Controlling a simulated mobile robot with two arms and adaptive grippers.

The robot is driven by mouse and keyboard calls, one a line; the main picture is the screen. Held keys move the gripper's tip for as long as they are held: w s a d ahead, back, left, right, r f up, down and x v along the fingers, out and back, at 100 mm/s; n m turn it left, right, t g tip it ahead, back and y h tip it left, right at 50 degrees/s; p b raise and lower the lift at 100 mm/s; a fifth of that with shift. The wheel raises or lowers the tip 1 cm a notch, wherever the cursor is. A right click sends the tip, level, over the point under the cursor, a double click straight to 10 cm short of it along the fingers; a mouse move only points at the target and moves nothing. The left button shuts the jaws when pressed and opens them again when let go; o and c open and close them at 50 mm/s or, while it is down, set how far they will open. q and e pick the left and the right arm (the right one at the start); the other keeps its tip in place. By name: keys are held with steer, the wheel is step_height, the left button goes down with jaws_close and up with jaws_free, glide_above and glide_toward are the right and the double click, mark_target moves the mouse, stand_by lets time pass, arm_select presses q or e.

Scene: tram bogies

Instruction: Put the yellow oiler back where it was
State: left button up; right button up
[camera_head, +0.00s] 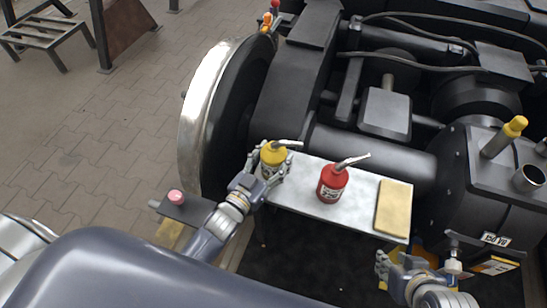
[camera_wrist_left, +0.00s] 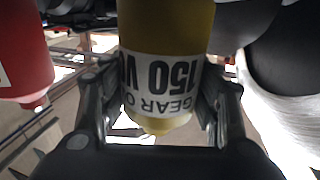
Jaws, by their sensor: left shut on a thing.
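The yellow oiler (camera_head: 273,155), with a grey spout pointing right, is at the left end of a light grey plate (camera_head: 300,196). My left gripper (camera_head: 272,168) is shut on its body, one finger on each side. In the left wrist view the yellow oiler (camera_wrist_left: 165,40) fills the space between the fingers (camera_wrist_left: 160,110), its white "GEAR OIL 150" label upside down. I cannot tell whether its base touches the plate. My right gripper (camera_head: 392,268) is low at the right, below the plate's right end, and its opening is unclear.
A red oiler (camera_head: 332,184) stands mid-plate, to the right of the yellow one; it shows at the left wrist view's edge (camera_wrist_left: 22,55). A tan pad (camera_head: 394,208) lies at the plate's right end. A large wheel (camera_head: 205,110) is close on the left.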

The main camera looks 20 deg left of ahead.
arm_select(q)
steer(key=shift+r, duration=0.1)
steer(key=o, duration=1.4)
